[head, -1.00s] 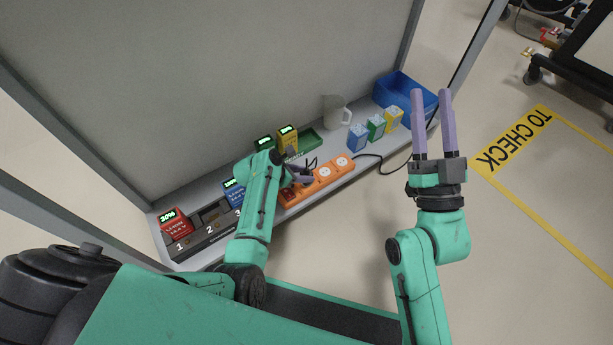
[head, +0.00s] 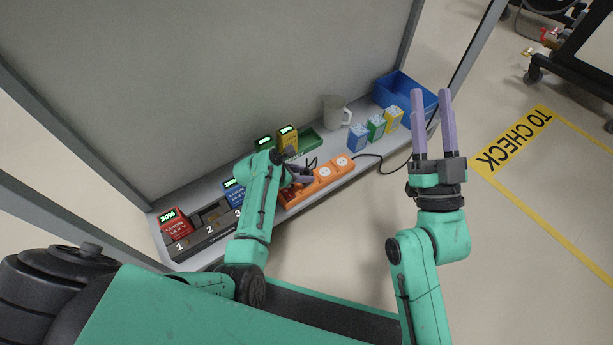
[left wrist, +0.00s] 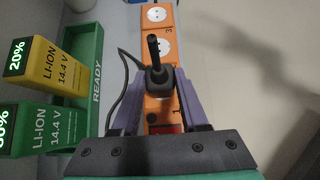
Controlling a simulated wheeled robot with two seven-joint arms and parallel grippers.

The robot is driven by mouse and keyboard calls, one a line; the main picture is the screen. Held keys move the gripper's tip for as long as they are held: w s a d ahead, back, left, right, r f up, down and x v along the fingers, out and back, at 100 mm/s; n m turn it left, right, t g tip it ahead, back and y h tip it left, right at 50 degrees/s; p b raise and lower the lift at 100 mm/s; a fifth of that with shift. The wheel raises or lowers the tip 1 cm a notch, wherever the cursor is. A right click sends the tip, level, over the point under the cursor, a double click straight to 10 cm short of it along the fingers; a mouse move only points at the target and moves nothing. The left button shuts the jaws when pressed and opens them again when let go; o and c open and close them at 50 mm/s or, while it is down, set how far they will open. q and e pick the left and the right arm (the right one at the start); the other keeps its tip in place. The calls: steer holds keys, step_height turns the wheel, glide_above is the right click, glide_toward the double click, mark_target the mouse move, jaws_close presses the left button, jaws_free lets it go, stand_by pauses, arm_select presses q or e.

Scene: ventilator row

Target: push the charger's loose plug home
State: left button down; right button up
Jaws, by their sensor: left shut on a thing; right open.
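The charger's black plug (left wrist: 158,78) is between the purple fingers of my left gripper (left wrist: 155,100), shut on it over the orange power strip (left wrist: 158,18). The plug's dark cable (left wrist: 124,90) bends away to the left. Whether the plug's pins sit in a socket is hidden. In the head view my left gripper (head: 300,170) reaches over the left part of the strip (head: 325,177). The charger (head: 205,232) lies left of my arm. My right gripper (head: 433,125) is open and empty, in front of the shelf's right end.
A green tray (left wrist: 88,80) with yellow and green batteries stands beside the strip. A white jug (head: 333,112), several small boxes (head: 376,127) and a blue bin (head: 407,92) are further right. The strip's right sockets are free.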

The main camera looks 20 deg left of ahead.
arm_select(q)
steer(key=shift+f, duration=0.4)
stand_by(0.6)
steer(key=shift+c, duration=1.7)
jaws_free()
